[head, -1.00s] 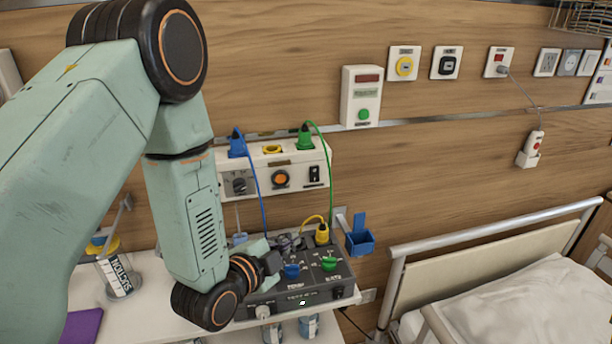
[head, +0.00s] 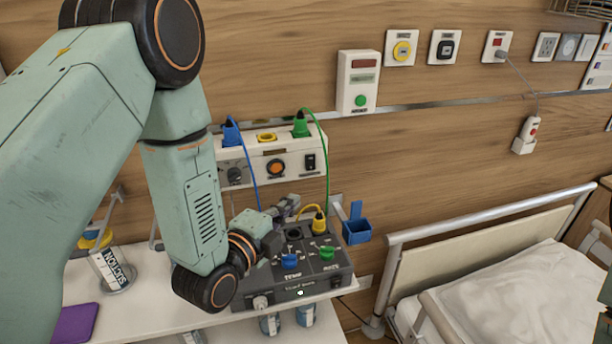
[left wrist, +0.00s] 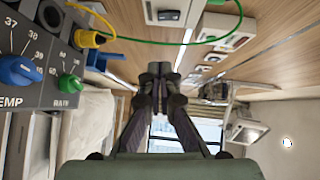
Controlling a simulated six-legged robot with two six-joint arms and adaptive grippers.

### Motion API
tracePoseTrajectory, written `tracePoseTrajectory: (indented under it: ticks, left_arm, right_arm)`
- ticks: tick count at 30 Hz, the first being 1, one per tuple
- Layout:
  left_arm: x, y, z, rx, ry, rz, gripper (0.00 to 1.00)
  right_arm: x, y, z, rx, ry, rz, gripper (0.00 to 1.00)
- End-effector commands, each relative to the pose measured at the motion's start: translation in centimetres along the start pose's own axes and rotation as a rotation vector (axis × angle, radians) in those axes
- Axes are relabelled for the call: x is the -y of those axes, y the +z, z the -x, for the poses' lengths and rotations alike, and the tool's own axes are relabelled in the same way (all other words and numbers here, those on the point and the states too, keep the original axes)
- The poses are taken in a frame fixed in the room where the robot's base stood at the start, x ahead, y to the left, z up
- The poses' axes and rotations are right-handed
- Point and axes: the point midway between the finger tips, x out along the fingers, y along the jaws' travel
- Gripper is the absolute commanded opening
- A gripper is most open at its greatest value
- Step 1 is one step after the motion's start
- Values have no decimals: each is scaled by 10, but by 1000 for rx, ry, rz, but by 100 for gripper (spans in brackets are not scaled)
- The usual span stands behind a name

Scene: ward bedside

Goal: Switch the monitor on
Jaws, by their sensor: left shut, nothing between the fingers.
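A dark grey bedside unit (head: 318,285) stands on the white shelf. It has a blue knob (head: 289,260) marked TEMP and a green knob (head: 327,252); both also show in the left wrist view, blue (left wrist: 18,70) and green (left wrist: 70,84). I cannot tell if this unit is the monitor. A small light spot shows on its front. My left gripper (head: 292,206) is shut and empty, above the unit's back left part. Its fingertips (left wrist: 160,72) meet in the left wrist view, apart from the knobs. My right gripper is not in view.
Above the unit, a white wall panel (head: 285,188) carries an orange button (head: 275,168), a black rocker switch (head: 310,161) and blue and green plugs with cables. A blue holder (head: 357,230) hangs right of the unit. A bed (head: 500,280) stands at right, a suction jar (head: 113,268) at left.

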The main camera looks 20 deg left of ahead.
Motion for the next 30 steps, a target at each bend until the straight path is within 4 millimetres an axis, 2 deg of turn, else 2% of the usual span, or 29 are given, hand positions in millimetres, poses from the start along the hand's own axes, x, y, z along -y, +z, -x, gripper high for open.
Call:
tracePoseTrajectory:
  ticks: [17,21,30]
  left_arm:
    - [2,1,-97,-1,-4,1,0]
    - [2,18,-110,4,-2,3,0]
    - [1,30,-123,0,-1,2,0]
  right_arm:
    - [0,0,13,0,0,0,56]
    - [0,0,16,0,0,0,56]
    - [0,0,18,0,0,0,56]
